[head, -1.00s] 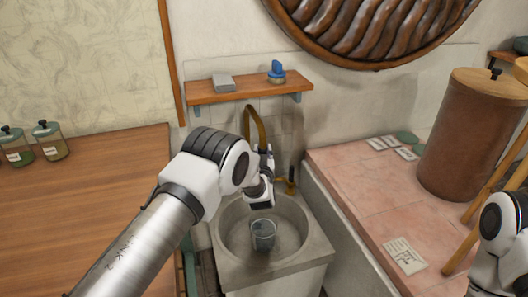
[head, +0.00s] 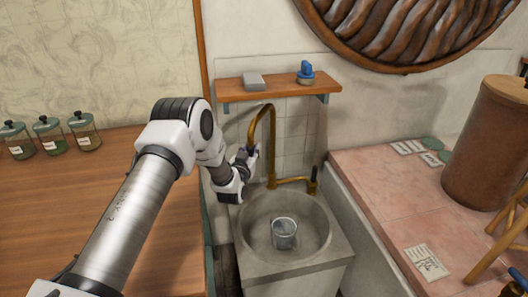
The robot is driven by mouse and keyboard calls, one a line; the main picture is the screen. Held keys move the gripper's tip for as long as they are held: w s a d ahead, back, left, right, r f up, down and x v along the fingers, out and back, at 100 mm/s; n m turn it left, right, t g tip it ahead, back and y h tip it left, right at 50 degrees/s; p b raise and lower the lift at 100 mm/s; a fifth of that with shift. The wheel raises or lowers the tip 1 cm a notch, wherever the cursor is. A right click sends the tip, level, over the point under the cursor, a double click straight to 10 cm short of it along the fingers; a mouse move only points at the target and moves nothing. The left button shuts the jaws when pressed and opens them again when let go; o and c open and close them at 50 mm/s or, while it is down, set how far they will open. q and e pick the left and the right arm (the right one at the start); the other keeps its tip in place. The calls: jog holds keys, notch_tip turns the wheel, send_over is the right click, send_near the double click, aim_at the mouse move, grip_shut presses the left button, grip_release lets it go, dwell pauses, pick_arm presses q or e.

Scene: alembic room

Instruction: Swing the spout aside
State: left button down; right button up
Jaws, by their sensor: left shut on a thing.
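The brass spout (head: 271,128) is a tall gooseneck rising behind the stone sink (head: 243,244), with its curved outlet end bending down to the left. My left gripper (head: 246,157) is shut on the spout's outlet end, left of the upright pipe. The fingers partly hide the tip. A brass side pipe with a dark handle (head: 314,180) runs right from the spout's base. A clear glass beaker (head: 285,234) stands upright in the basin, to the right of and below the gripper. My right gripper is not in view.
A wooden shelf (head: 280,90) above the spout holds a grey block (head: 253,80) and a blue-topped item (head: 306,72). A wooden counter (head: 60,210) with several jars lies left. A pink tiled counter (head: 385,198) with a brown cylinder (head: 488,140) lies right.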

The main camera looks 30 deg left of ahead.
pick_arm(q)
jog(key=shift+a, duration=0.85)
jog(key=shift+s, duration=0.1)
jog(key=c, duration=0.8)
grip_release()
jog(key=shift+c, duration=0.2)
notch_tip(320, 180, up, 10)
